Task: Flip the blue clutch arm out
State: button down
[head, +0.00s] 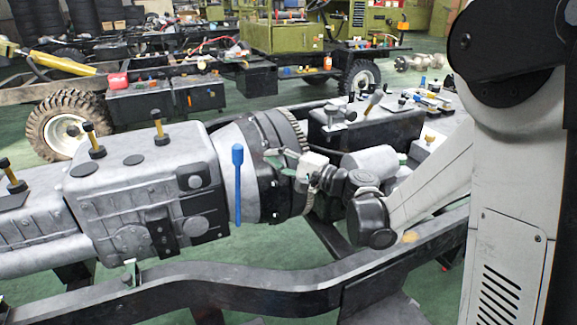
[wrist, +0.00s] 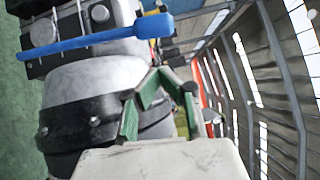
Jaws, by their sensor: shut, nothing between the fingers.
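The blue clutch arm (head: 237,188) stands upright against the side of the light grey bell housing, with its thicker rounded end at the top in the head view. In the wrist view the blue clutch arm (wrist: 95,40) crosses the upper left, its thick end near top centre. My gripper (head: 270,160) is to the right of the arm in the head view, in front of the dark ring of the housing. In the wrist view my gripper (wrist: 165,80) has its green fingers shut and empty, below the blue arm's thick end and apart from it.
The grey gearbox casing (head: 145,190) with several yellow-and-black bolts lies left of the blue arm. A dark chassis rail (head: 270,277) runs below in front. A toothed ring (head: 291,130) sits close behind my gripper. Open green floor shows beneath the housing.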

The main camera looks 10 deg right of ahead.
jog(key=a, duration=0.3)
jog(key=a+b, duration=0.1)
jog(key=a, duration=0.1)
jog(key=shift+w+r, duration=0.15)
jog(key=shift+r, duration=0.1)
